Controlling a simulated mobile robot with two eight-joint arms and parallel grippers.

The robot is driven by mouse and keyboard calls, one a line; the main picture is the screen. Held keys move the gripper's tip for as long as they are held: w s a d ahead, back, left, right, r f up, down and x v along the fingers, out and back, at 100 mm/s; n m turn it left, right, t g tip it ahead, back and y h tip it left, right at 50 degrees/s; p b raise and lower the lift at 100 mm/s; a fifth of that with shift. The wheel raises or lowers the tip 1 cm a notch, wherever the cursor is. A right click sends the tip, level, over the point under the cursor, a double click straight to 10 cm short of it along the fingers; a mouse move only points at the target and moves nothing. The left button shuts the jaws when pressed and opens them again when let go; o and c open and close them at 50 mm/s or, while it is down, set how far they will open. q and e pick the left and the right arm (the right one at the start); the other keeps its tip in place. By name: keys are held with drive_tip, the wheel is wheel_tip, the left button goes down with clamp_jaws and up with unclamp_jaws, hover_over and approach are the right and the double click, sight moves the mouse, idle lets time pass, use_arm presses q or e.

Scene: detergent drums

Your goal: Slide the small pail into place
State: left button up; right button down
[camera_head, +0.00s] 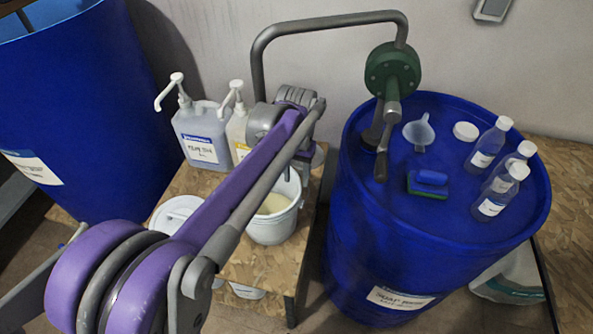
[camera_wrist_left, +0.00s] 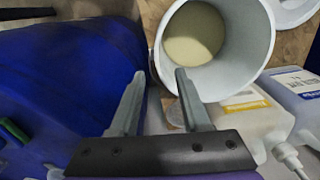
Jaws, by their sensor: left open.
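The small white pail (camera_head: 270,229) stands upright on a low chipboard stand (camera_head: 262,262), near its right edge, with pale yellowish contents. In the left wrist view the pail (camera_wrist_left: 238,75) opens toward the camera. My left gripper (camera_head: 289,168) is over the pail's far side, mostly hidden behind my purple arm. In the wrist view its fingers (camera_wrist_left: 160,76) are open and apart. One fingertip overlaps the pail's rim, and the other lies outside it, toward the blue drum. Contact cannot be told. My right gripper is not in view.
A blue drum (camera_head: 430,245) with a crank pump (camera_head: 392,70), funnel and several small bottles stands right of the stand. Two pump jugs (camera_head: 203,140) are behind the pail. A white round lid or tub (camera_head: 176,213) lies left. A larger blue drum (camera_head: 95,110) stands left.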

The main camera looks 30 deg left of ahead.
sight(296, 195)
use_arm(q)
wheel_tip(296, 195, down, 9)
drive_tip(key=shift+b, duration=0.55)
clamp_jaws()
idle(1.2)
